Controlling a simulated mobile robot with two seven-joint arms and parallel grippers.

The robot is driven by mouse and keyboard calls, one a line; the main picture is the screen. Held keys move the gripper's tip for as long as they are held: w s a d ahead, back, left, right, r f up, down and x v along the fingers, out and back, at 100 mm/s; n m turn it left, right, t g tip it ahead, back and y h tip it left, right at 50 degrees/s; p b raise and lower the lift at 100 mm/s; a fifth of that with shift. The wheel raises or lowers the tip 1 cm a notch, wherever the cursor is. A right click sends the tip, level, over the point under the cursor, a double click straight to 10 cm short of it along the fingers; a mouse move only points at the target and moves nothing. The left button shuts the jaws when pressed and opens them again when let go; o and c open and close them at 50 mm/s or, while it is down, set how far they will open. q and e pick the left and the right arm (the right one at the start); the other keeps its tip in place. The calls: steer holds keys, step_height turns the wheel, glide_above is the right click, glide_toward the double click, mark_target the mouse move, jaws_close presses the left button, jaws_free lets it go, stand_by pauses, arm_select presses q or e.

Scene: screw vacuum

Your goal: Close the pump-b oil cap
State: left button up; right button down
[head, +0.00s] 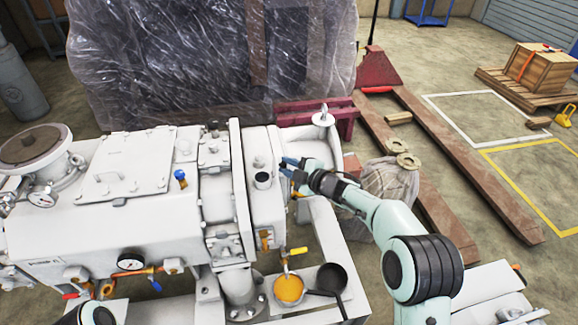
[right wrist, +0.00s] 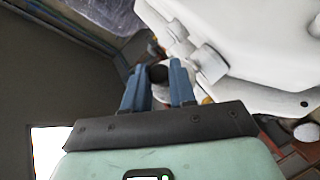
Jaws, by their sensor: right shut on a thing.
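The white pump (head: 130,215) fills the left and middle of the head view. On its right end stands a short filler neck (head: 263,178) with a dark top, which looks like an open port. My right gripper (head: 287,168) is just to the right of this neck, fingers pointing at the pump. In the right wrist view the blue fingers (right wrist: 158,82) are shut on a small dark round piece (right wrist: 158,73), which looks like the oil cap. In the head view the fingers largely hide this piece. My left gripper is out of view.
Below the pump end are a yellow-handled valve (head: 292,252), a cup of amber oil (head: 289,289) and a black pan (head: 331,278). A plastic-wrapped load (head: 200,60) stands behind.

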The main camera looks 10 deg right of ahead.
mark_target(276, 161)
steer(key=shift+a+r+n+g+h+p, duration=0.3)
steer(key=shift+a+r+n+h+p, duration=0.3)
steer(key=shift+p, duration=0.6)
steer(key=shift+a+r+n+g+h+p, duration=0.2)
steer(key=shift+r+n+g+h+p, duration=0.15)
steer(key=shift+n+h+p, duration=0.3)
steer(key=shift+a+r+n+h+p, duration=0.25)
steer(key=shift+a+n+h+p, duration=0.65)
steer(key=shift+n+h, duration=0.05)
steer(key=shift+a+n+g+h, duration=0.35)
steer(key=shift+a+n+h, duration=0.45)
steer(key=shift+h, duration=0.1)
steer(key=a+n+h, duration=0.2)
steer(key=h, duration=0.1)
steer(key=shift+a+f, duration=0.1)
steer(key=shift+f, duration=0.2)
steer(key=shift+a+f+n+h+p, duration=0.3)
steer(key=shift+a+n+h, duration=0.25)
steer(key=shift+n+h, duration=0.3)
steer(key=shift+a+f+n+h+p, duration=0.45)
steer(key=shift+n+h, duration=0.2)
steer(key=shift+h, duration=0.3)
steer(key=shift+f, duration=0.1)
